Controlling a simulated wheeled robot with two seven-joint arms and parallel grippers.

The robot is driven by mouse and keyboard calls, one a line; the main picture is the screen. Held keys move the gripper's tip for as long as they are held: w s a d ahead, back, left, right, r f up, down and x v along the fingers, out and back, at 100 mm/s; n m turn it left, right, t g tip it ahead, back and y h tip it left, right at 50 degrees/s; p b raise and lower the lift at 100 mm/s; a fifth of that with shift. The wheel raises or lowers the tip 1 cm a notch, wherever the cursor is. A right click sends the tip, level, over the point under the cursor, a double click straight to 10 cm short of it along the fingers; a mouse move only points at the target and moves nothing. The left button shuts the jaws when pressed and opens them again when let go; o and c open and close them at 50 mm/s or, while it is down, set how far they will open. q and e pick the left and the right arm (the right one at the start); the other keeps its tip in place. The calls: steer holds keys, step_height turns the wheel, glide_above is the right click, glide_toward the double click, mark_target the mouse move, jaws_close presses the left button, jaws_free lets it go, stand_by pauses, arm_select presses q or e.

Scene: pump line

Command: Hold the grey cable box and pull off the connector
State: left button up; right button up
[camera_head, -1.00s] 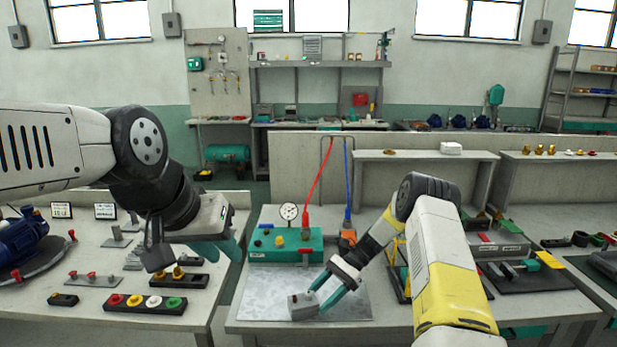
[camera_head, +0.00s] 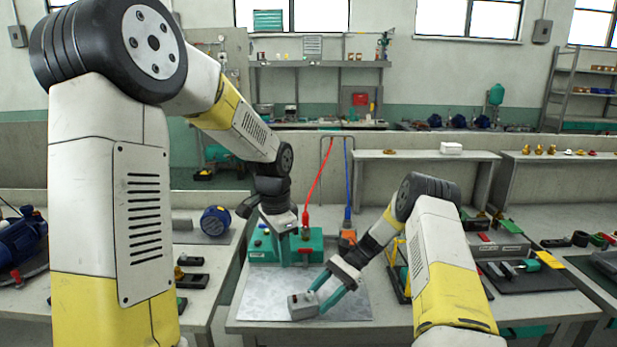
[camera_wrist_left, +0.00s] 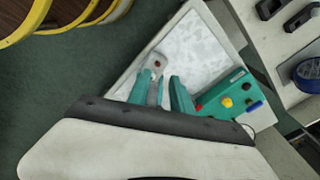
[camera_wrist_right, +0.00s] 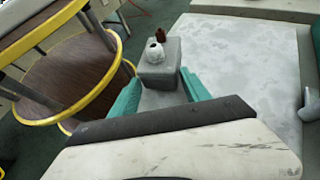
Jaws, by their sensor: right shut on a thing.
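The grey cable box (camera_head: 302,307) sits at the front of the pale metal mat. My right gripper (camera_head: 325,293) is shut on it from the right. In the right wrist view the box (camera_wrist_right: 158,68) is between the teal fingers, with a small white knob and a brown-red piece at its top. I cannot tell whether either is the connector. My left gripper (camera_head: 294,258) is open and empty, pointing down in front of the green unit, behind the box. The left wrist view shows a gap between its fingers (camera_wrist_left: 160,88), and the grey box (camera_wrist_left: 156,64) beyond them.
The green unit (camera_head: 262,246) stands behind the mat (camera_head: 258,296), with a red hose (camera_head: 318,182) and a blue hose (camera_head: 347,185) rising near it. Black holders (camera_head: 530,278) lie on the right bench. The mat's left part is clear.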

mark_target(295, 296)
arm_select(q)
steer(key=d+f+m, duration=0.1)
steer(key=f, duration=0.1)
steer(key=w+d+f, duration=0.1)
steer(key=f, duration=0.1)
steer(key=w+f+m+g, duration=0.1)
steer(key=f, duration=0.2)
steer(key=shift+w+d+m+y, duration=0.25)
steer(key=shift+d+m+y, duration=0.05)
steer(key=shift+d, duration=0.1)
steer(key=shift+f, duration=3.95)
steer(key=shift+c, duration=0.5)
jaws_close()
steer(key=shift+r, duration=0.2)
steer(key=shift+r, duration=2.45)
arm_select(e)
steer(key=o, duration=1.1)
steer(key=shift+c, duration=0.2)
